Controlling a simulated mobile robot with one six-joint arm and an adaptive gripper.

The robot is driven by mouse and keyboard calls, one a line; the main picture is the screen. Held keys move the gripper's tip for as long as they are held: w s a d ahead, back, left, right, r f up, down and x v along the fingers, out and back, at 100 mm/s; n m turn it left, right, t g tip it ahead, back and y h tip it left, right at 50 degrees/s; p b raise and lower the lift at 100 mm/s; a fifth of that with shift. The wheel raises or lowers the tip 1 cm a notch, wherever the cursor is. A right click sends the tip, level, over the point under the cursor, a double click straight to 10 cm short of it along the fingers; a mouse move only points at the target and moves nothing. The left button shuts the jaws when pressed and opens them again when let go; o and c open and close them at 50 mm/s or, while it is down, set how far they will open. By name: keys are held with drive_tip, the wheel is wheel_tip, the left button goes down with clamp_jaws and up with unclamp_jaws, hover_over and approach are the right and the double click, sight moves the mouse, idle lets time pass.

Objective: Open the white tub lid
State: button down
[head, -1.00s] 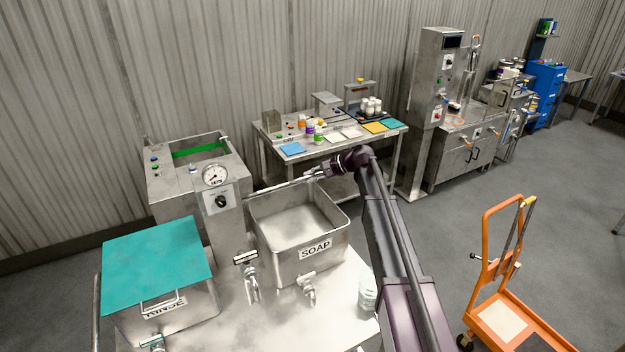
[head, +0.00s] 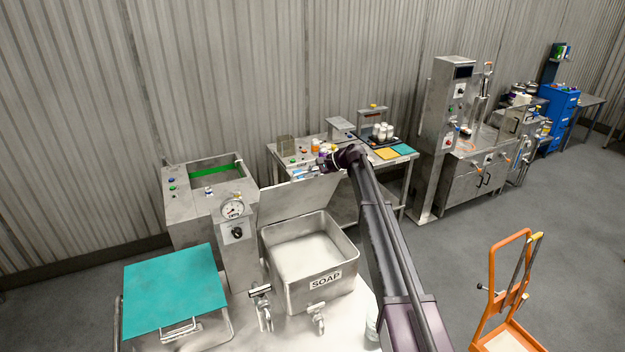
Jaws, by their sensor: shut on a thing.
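The white tub is the steel tub marked SOAP (head: 289,287), with pale content inside. Its lid (head: 298,198) is a pale grey panel, raised along the tub's back edge, with its inner face showing toward me. The tub mouth is uncovered. My gripper (head: 315,170) is at the lid's top edge and is shut on the lid. The fingers are small and partly hidden behind the lid and my wrist, so the exact grip is hard to see.
A tub with a teal lid (head: 174,290) stands at left, closed. A steel unit with a gauge (head: 233,209) stands beside the lid. Taps (head: 317,318) stick out in front of the SOAP tub. A worktable (head: 398,175) stands behind, and an orange trolley (head: 508,280) at right.

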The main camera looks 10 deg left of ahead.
drive_tip(key=shift+w+a+r+p, duration=0.25)
drive_tip(key=shift+w+a+r, duration=0.15)
drive_tip(key=shift+w, duration=0.3)
drive_tip(key=shift+w+a+r+p, duration=0.3)
drive_tip(key=shift+w+a, duration=0.15)
drive_tip(key=shift+w, duration=0.2)
drive_tip(key=shift+w+a+r+p, duration=0.2)
drive_tip(key=shift+w+a+r, duration=0.2)
drive_tip(key=shift+w, duration=0.3)
drive_tip(key=c, duration=0.7)
unclamp_jaws()
drive_tip(key=shift+s, duration=0.1)
